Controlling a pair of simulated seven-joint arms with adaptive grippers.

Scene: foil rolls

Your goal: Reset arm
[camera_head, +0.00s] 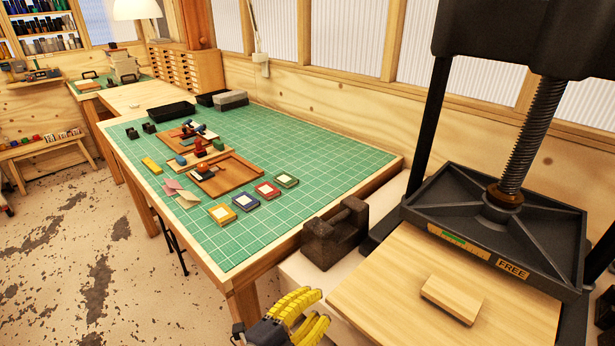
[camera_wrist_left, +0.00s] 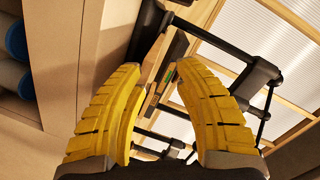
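My left gripper (camera_head: 310,307) has yellow ribbed fingers and shows at the bottom centre of the head view, beside the bench's near corner and left of the press board. In the left wrist view its two fingers stand apart, with nothing between the tips (camera_wrist_left: 160,70). It touches no object that I can see. The rest of my left arm is mostly cut off by the lower picture edge. My right gripper is not in view.
A black screw press (camera_head: 500,205) marked FREE stands at right; a wooden block (camera_head: 452,298) lies on its board (camera_head: 395,290). A dark cradle (camera_head: 335,235) stands beside it. The green-matted bench (camera_head: 325,165) holds coloured pads and wooden trays. Blue-ended rolls (camera_wrist_left: 14,42) show in the wrist view.

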